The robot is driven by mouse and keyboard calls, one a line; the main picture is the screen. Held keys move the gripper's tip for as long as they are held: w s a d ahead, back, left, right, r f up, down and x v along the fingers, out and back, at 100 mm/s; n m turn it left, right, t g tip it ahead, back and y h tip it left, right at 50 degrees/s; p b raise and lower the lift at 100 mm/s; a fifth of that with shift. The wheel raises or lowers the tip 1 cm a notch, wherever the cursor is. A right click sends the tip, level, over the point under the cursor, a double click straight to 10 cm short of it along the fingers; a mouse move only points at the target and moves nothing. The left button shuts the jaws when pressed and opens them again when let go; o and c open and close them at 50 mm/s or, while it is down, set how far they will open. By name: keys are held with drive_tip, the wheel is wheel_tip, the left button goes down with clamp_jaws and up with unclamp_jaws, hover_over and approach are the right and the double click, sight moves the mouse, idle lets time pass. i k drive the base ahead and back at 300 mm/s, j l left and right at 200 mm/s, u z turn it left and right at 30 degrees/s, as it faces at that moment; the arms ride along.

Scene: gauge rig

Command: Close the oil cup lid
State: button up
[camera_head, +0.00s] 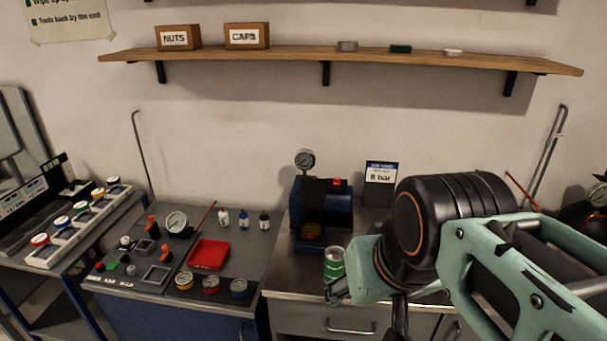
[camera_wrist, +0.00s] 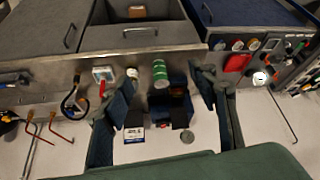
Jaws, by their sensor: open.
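The dark blue gauge rig (camera_head: 308,238) stands on the steel-topped bench (camera_head: 290,275), with a round gauge (camera_head: 305,160) on top. A black plate and a red part (camera_head: 337,183) are on its upper side. I cannot make out which part is the oil cup lid, or whether it is open. The rig (camera_wrist: 161,101) also shows in the wrist view. My gripper (camera_head: 368,303) is in front of and to the right of the rig, apart from it. In the wrist view, the fingers (camera_wrist: 163,90) are spread with nothing held between them.
A green can (camera_head: 334,262) stands in front of the rig, close to my gripper. An "8 bar" sign (camera_head: 380,183) stands behind. The grey left bench holds a red tray (camera_head: 209,255), several tins and small bottles. A shelf (camera_head: 290,60) runs above.

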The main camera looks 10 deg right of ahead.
sight(314, 191)
drive_tip(key=i+j, duration=0.25)
drive_tip(key=j, duration=0.2)
drive_tip(key=i+j, duration=0.3)
drive_tip(key=j, duration=0.15)
drive_tip(key=i+j, duration=0.25)
drive_tip(key=j, duration=0.15)
drive_tip(key=j+u, duration=0.05)
